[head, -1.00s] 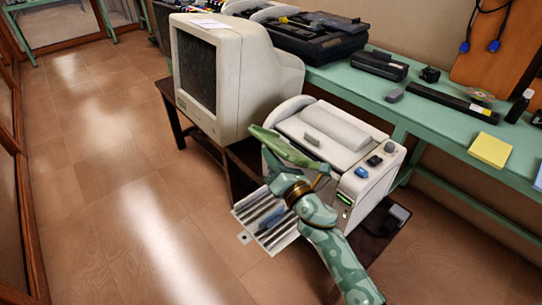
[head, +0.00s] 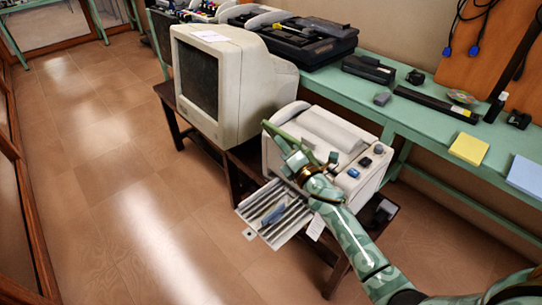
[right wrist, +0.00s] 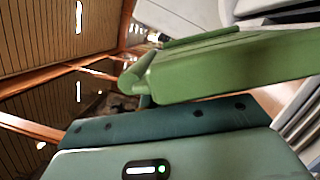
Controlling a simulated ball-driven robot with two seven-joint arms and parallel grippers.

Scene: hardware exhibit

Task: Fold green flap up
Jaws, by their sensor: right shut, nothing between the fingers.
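The green flap (head: 279,132) is a long green bar across the upper front of the white printer-like machine (head: 345,150). It stands raised against the machine's front top edge. In the right wrist view the flap (right wrist: 230,66) is large and close, with a rounded end on the left. My right gripper (head: 296,160) is shut and empty, just in front of the flap. Whether it touches the flap is not clear. Its fingertips are hard to make out. My left gripper is not in view.
A ridged grey tray (head: 272,212) juts from the machine's front, with a small blue item (head: 274,214) on it. A beige monitor (head: 228,80) stands to the left. A green bench (head: 408,114) with devices runs behind. The floor at left is clear.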

